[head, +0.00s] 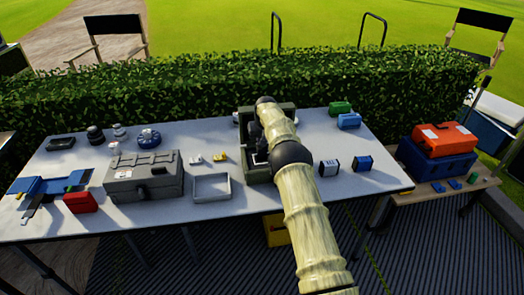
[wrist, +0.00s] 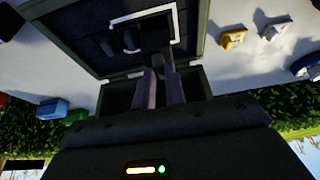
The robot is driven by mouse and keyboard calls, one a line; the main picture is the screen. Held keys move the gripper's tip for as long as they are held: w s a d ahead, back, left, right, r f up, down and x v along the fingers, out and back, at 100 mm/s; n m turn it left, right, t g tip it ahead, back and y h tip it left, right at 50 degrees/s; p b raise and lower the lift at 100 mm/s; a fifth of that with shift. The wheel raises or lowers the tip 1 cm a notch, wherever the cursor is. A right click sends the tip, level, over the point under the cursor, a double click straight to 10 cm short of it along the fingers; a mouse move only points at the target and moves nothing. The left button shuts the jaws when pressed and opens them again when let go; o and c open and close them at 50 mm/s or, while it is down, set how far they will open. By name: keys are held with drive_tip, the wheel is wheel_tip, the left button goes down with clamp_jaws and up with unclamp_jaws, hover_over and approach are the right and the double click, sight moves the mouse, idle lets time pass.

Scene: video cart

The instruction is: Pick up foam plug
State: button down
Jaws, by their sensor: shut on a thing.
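My gripper (wrist: 160,72) reaches into an open dark green case in the wrist view, its two grey fingers close together. It is shut on a small dark piece, apparently the foam plug (wrist: 158,58), between the fingertips; the plug's edges are hard to tell from the dark foam around it. The case (wrist: 188,70) has a dark foam lining with a pale-edged cutout.
The white table (head: 235,185) also holds a grey hard case (head: 145,187), a grey open tray (head: 211,187), a red pouch (head: 80,202) and blue-white boxes (head: 329,167) right of my arm. A hedge (head: 180,85) runs behind. Bare tabletop lies between the items.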

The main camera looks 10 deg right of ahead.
wheel_tip(320, 180, up, 3)
drive_tip(key=shift+r, duration=0.2)
drive_tip(key=shift+r+p, duration=0.1)
drive_tip(key=shift+p, duration=0.4)
idle(0.5)
